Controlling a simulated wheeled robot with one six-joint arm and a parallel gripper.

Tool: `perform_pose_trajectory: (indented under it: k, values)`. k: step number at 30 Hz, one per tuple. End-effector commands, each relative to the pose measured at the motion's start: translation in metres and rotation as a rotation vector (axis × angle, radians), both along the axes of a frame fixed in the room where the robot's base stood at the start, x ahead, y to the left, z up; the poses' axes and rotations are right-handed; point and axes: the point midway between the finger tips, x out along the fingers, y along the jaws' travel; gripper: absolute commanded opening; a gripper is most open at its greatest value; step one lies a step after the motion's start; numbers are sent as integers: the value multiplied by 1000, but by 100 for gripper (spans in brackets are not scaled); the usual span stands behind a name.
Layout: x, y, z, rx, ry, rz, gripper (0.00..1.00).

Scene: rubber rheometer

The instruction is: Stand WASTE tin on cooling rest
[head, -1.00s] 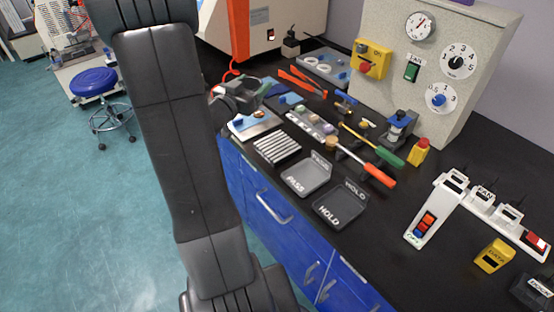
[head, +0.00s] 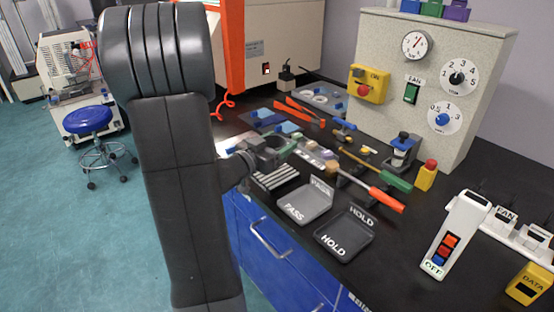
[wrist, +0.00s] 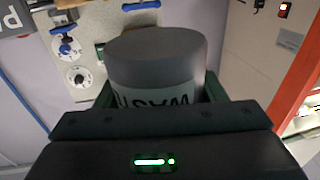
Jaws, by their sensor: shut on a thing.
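The WASTE tin (wrist: 155,62) is a grey cylinder with a pale label band; its lettering shows upside down in the wrist view. My gripper (wrist: 158,98) is shut around it, with green-edged jaws on both sides. In the head view my gripper (head: 266,152) is just behind and above the cooling rest (head: 277,184), a grey ribbed metal block on the black bench. My gripper and wrist hide part of the rest. A gap between tin and rest cannot be judged.
The PASS tray (head: 304,205) and HOLD tray (head: 345,236) lie right of the rest. Orange- and green-handled tools (head: 386,200) lie beyond them. A grey control panel (head: 430,60) stands behind. The blue drawer front (head: 265,240) marks the bench edge.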

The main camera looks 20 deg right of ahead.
Motion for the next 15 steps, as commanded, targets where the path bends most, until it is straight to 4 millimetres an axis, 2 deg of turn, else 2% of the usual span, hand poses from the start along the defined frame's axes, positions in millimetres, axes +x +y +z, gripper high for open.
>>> perform_pose_trajectory:
  k: [8, 15]
  values:
    - [0, 0, -36, 0, 2, 1, 39]
    - [0, 0, -36, 0, -1, 1, 39]
